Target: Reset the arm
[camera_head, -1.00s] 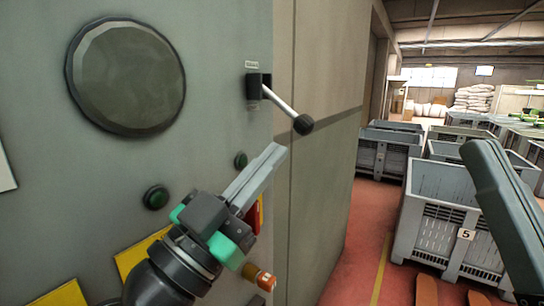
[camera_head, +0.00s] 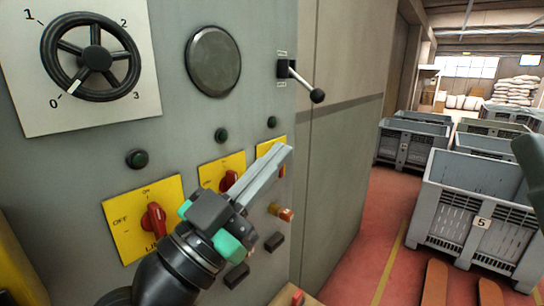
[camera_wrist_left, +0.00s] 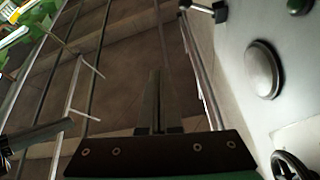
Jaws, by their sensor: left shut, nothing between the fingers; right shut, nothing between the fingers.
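My left gripper (camera_head: 284,156) reaches up and right in front of the grey control panel (camera_head: 170,155) in the head view, its long fingers together and empty. Its fingertips overlap the edge of a yellow switch plate in the picture; I cannot tell whether they touch it. The left wrist view shows the same closed fingers (camera_wrist_left: 155,100) pointing away from the camera with nothing between them. Part of my right arm (camera_head: 528,165) shows at the right edge of the head view; its gripper is not visible there.
The panel has a black handwheel (camera_head: 93,57), a round grey disc (camera_head: 213,61), a lever with a black knob (camera_head: 317,96), red rotary switches (camera_head: 153,219) and green buttons (camera_head: 137,159). Grey crates (camera_head: 480,195) stand on the red floor to the right.

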